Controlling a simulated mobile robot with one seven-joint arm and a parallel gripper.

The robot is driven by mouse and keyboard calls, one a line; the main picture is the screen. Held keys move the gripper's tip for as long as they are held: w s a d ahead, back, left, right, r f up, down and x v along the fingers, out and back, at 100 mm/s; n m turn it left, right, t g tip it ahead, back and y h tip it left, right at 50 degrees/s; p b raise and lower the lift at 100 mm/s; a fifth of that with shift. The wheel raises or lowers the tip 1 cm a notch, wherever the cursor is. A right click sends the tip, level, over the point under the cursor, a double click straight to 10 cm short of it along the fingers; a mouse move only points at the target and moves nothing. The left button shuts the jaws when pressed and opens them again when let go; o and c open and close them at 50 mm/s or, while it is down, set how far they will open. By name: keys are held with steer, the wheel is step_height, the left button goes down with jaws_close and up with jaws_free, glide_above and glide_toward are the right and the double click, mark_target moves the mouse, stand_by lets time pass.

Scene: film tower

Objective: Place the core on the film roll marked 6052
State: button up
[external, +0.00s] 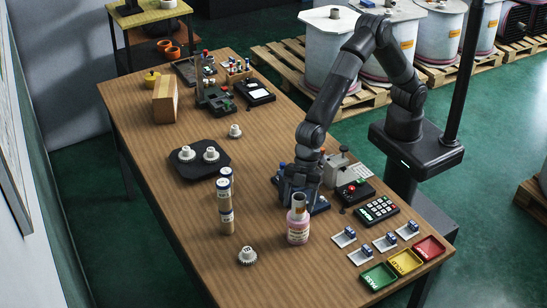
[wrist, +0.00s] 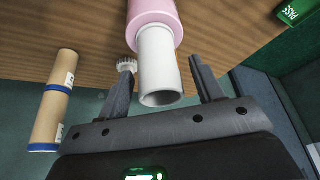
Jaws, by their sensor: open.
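A pink cylinder (external: 298,230) with a printed label stands upright on the table, and a pale hollow tube (external: 298,201) rises from its top. In the wrist view the tube (wrist: 158,68) points toward me from the pink cylinder (wrist: 152,18). My gripper (wrist: 164,65) is open, with one finger on each side of the tube and gaps visible. In the external view my gripper (external: 299,186) is low, by the tube. Two tan rolls with blue-and-white ends, an upper (external: 224,190) and a lower (external: 227,218), stand stacked to the left. I cannot read the number 6052 on any roll.
A white gear (external: 247,256) lies at front left. A black tray (external: 197,164) holds two more gears. A keypad (external: 374,210) and green, yellow (external: 405,261) and red bins lie to the right. Bare table surrounds the tan stack.

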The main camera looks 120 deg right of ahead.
steer(key=v, duration=1.2)
steer(key=s+d+r+m+t+h, duration=0.1)
steer(key=s+d+r+m, duration=0.1)
steer(key=s+d+r, duration=0.55)
steer(key=s+d+r+m+t+h, duration=0.1)
steer(key=s+d+r, duration=0.25)
steer(key=s, duration=0.75)
steer(key=s+d+f+m, duration=0.1)
steer(key=s+d, duration=0.3)
steer(key=s, duration=0.5)
steer(key=s+d+f+m, duration=0.1)
steer(key=s+d+m, duration=0.2)
steer(key=s, duration=0.6)
steer(key=shift+d+f+h, duration=0.2)
steer(key=shift+d+h, duration=0.2)
steer(key=shift+d, duration=0.15)
